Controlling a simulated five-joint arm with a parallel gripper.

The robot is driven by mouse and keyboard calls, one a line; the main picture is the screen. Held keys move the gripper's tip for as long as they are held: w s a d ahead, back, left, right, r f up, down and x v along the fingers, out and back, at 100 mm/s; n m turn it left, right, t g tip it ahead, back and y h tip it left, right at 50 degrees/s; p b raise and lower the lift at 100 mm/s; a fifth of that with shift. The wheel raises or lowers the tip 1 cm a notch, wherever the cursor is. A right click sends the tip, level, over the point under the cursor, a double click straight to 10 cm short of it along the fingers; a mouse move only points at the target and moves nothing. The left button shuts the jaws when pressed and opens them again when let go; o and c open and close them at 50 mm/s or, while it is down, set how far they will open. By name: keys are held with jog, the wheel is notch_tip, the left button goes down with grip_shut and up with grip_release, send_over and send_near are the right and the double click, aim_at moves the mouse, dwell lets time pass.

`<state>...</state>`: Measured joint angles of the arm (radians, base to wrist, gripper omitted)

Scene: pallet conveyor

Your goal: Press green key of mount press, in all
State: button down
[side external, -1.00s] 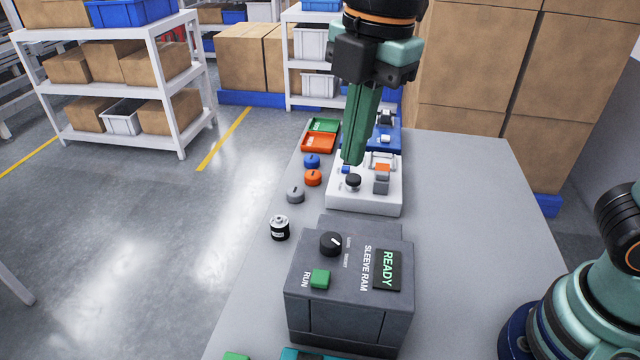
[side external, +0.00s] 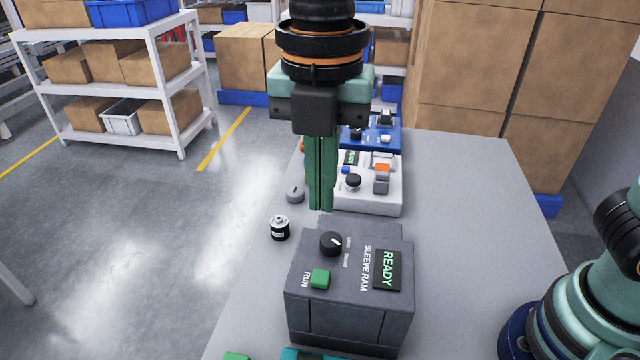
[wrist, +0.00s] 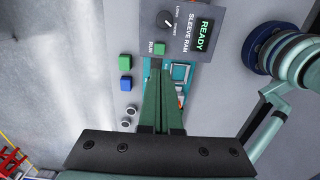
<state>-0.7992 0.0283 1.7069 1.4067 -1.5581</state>
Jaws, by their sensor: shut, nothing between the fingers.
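No label reading "mount press" can be read in either view. A dark grey machine (side external: 350,318) marked SLEEVE RAM has a green RUN key (side external: 320,278), a black knob and a READY display; in the wrist view its key (wrist: 160,48) shows near the top. A white machine (side external: 365,200) with a READY display, black knob and orange-and-grey part stands beyond it, partly hidden by my gripper. My gripper (side external: 321,208) is shut and empty, pointing down above the area behind the grey machine. In the wrist view, its fingers (wrist: 160,76) partly cover a teal fixture (wrist: 181,72).
A blue machine (side external: 383,128) stands at the far end of the table. A black-and-silver cylinder (side external: 280,228) and a grey disc (side external: 295,194) lie by the left edge. A green block (wrist: 125,60) and a blue block (wrist: 125,83) sit beside the teal fixture.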

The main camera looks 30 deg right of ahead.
aim_at(322, 275)
notch_tip(322, 275, down, 12)
jog(key=shift+r, duration=0.1)
dwell(0.5)
